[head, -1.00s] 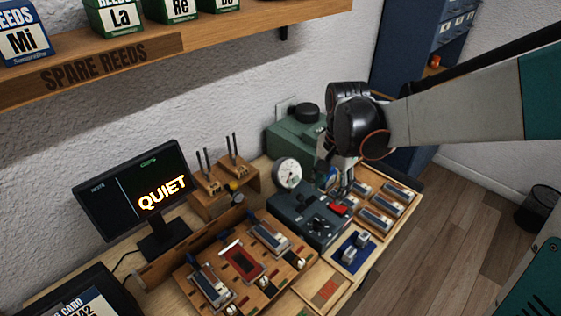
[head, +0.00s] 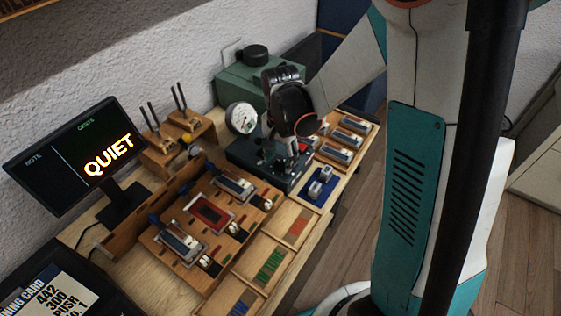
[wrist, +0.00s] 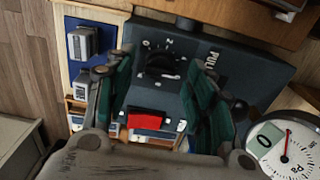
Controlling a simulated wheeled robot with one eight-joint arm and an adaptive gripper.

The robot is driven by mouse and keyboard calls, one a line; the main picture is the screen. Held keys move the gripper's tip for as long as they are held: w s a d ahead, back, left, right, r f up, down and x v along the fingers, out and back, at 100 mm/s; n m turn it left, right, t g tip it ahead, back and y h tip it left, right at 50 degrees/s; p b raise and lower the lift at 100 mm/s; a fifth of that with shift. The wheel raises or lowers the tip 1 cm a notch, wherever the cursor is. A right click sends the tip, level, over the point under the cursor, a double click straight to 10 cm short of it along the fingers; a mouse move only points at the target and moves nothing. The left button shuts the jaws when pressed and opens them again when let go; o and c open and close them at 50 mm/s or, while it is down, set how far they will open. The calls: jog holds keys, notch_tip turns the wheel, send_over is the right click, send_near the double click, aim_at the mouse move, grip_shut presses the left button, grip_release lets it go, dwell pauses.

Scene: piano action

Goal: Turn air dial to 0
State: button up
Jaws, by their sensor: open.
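The air dial (wrist: 160,66) is a black round knob on the face of a dark blue-grey box (wrist: 247,66), with small white marks around it. One mark above it looks like a 0, but where the knob points is not clear. My gripper (wrist: 161,82) is open, with its green-lined fingers to either side of the dial in the wrist view. Contact with the knob cannot be made out. In the head view my gripper (head: 282,150) is over the box (head: 240,153) and hides most of the dial.
A red switch (wrist: 145,120) sits on the box close to the dial. A white pressure gauge (head: 242,117) stands beside the box. A blue tray with metal pieces (head: 318,187), a wooden reed rack (head: 172,252) and a screen reading QUIET (head: 75,155) are nearby.

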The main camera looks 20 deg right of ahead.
jog(key=shift+f, duration=0.6)
jog(key=c, duration=1.1)
